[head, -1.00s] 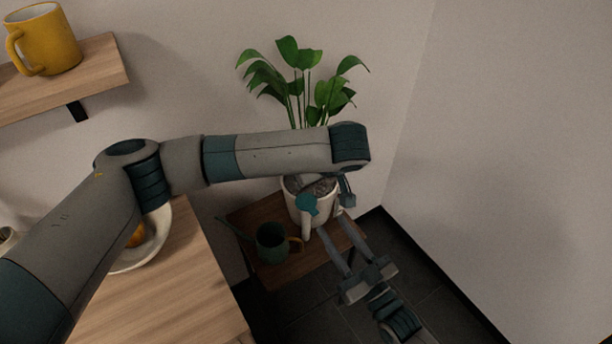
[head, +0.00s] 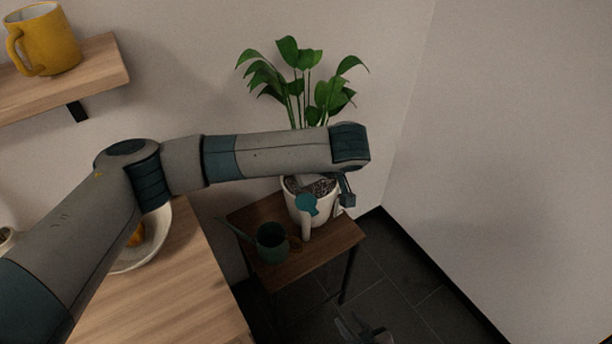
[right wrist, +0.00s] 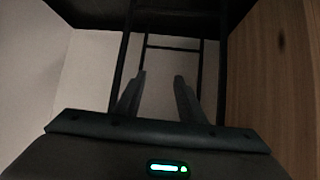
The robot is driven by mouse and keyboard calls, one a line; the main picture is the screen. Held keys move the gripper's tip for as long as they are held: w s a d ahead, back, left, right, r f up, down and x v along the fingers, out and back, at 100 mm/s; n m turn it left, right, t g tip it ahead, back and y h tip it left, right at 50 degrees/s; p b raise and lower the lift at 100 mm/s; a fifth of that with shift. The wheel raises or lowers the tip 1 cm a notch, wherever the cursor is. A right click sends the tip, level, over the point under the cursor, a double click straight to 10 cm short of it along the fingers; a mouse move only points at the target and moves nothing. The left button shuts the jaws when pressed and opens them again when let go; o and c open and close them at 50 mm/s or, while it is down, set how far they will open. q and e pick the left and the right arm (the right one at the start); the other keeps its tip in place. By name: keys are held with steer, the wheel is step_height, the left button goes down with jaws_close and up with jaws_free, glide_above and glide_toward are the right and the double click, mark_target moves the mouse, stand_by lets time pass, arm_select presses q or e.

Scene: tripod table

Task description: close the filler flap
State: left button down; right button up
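The white planter pot (head: 296,205) stands on a small wooden side table, with a white spout (head: 306,228) on its front. The round teal filler flap (head: 307,204) sits at the spout's top; its exact angle is hard to tell. My right gripper (head: 350,325) is low at the bottom edge of the head view, below and apart from the flap. In the right wrist view its fingers (right wrist: 160,77) are spread with nothing between them. My left gripper (head: 346,192) is mostly hidden behind its arm, just right of the pot; its opening cannot be seen.
A dark green watering can (head: 271,243) stands on the side table (head: 325,250), left of the spout. A leafy plant (head: 305,85) rises from the pot. A wooden counter (head: 165,290) with a bowl (head: 150,250) is at left. The floor right of the side table is clear.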

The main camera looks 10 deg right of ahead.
steer(key=s+f+g+h, duration=0.1)
steer(key=s+f+g, duration=0.4)
steer(key=s+f, duration=0.9)
steer(key=s+d, duration=0.1)
steer(key=s, duration=0.2)
steer(key=shift+s+f+g+h, duration=0.3)
steer(key=shift+s, duration=0.05)
arm_select(q)
steer(key=shift+s+d+p, duration=0.1)
steer(key=shift+s+p, duration=0.2)
steer(key=shift+p, duration=0.15)
steer(key=shift+w, duration=0.1)
arm_select(e)
steer(key=shift+g, duration=0.5)
steer(key=s, duration=0.1)
steer(key=s+d, duration=0.1)
steer(key=s, duration=0.2)
steer(key=shift+d+f, duration=0.25)
steer(key=shift+f, duration=0.1)
arm_select(q)
steer(key=shift+f, duration=0.1)
arm_select(e)
steer(key=shift+w, duration=0.1)
